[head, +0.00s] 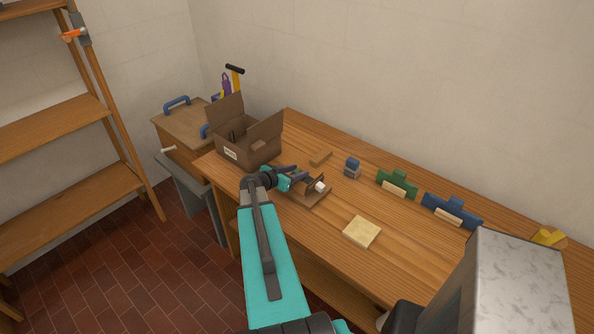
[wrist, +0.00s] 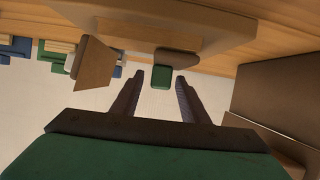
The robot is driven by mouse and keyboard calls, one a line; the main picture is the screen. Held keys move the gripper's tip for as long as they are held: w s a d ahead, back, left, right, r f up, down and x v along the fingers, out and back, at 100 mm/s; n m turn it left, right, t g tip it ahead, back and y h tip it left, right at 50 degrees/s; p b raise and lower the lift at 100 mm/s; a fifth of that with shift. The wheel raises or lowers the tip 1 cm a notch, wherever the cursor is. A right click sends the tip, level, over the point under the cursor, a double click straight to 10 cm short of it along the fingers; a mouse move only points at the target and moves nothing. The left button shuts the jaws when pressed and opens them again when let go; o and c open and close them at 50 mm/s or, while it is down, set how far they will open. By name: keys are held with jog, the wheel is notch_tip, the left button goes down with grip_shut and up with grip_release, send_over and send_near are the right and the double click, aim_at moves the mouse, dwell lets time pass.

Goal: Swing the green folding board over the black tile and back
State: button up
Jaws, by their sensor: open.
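A green board-like piece (head: 397,184) with a pale wooden block at its front stands near the wall, right of the table's middle. I cannot tell whether it folds. I cannot make out a black tile in either view. My gripper (head: 305,183) is over a small wooden stand (head: 312,199) left of the green piece, well apart from it. In the wrist view its two dark fingers (wrist: 160,80) are spread. A small green block (wrist: 162,77) shows between their tips, below a brown rounded part (wrist: 178,58); whether the fingers touch it cannot be told.
An open cardboard box (head: 250,145) stands left of my gripper. A blue piece (head: 452,210) is right of the green one. A small blue-and-grey block stack (head: 352,169), a flat wooden block (head: 320,157) and a pale yellow square (head: 361,232) lie on the table (head: 402,244).

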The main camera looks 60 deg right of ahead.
jog(key=shift+c, duration=0.2)
grip_shut()
jog(key=shift+d, duration=0.1)
